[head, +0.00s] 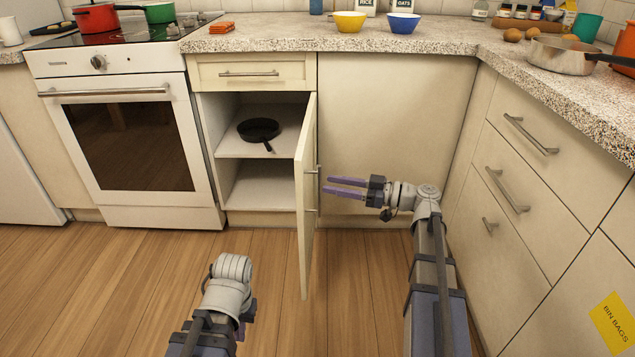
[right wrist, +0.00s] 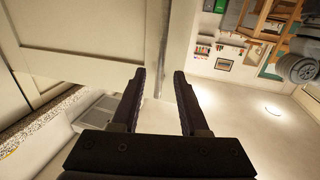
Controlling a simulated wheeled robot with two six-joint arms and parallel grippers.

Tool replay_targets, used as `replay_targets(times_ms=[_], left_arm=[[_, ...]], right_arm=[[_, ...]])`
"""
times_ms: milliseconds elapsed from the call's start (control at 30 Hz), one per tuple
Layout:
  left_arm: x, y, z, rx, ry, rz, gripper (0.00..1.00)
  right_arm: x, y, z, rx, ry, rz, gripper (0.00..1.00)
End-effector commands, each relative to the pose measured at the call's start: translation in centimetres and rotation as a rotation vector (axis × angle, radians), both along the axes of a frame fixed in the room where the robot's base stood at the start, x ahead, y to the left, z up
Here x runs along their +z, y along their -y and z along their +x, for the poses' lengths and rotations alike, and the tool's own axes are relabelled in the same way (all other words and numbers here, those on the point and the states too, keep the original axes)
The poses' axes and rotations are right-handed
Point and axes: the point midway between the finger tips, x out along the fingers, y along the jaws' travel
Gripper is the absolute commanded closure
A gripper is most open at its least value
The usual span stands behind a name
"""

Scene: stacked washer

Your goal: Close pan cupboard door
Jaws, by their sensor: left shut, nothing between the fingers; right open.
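The pan cupboard door (head: 305,210) stands wide open, swung out toward me from the cupboard's right side. Its bar handle (head: 317,188) is on the face turned to the right. Inside the open cupboard (head: 222,180), a black frying pan (head: 258,130) lies on the upper shelf. My right gripper (head: 326,185) is open and points left, its fingertips close to the handle side of the door; whether they touch cannot be told. Its open fingers also show in the right wrist view (right wrist: 160,76). My left arm is low in front of the cupboard; its fingers are hidden.
A white oven (head: 130,140) stands left of the cupboard, and a drawer (head: 250,72) sits above it. Drawers with handles (head: 530,135) line the right side. Wooden floor (head: 275,260) is free between my left arm and the door.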

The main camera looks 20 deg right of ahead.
Motion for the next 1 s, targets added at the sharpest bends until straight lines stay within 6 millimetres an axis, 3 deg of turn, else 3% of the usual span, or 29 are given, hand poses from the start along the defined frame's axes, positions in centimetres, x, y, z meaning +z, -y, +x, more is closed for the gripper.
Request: replay_targets(times_ms=[300,700,1000], left_arm=[[0.0,0.0,0.0,0.0,0.0,0.0,1.0],[0.0,0.0,0.0,0.0,0.0,0.0,1.0],[0.0,0.0,0.0,0.0,0.0,0.0,1.0]], right_arm=[[0.0,-3.5,2.1,0.002,-0.001,0.0,0.56],[0.0,-4.0,2.4,0.0,-0.001,0.0,0.56],[0.0,-4.0,2.4,0.0,-0.001,0.0,0.9]])
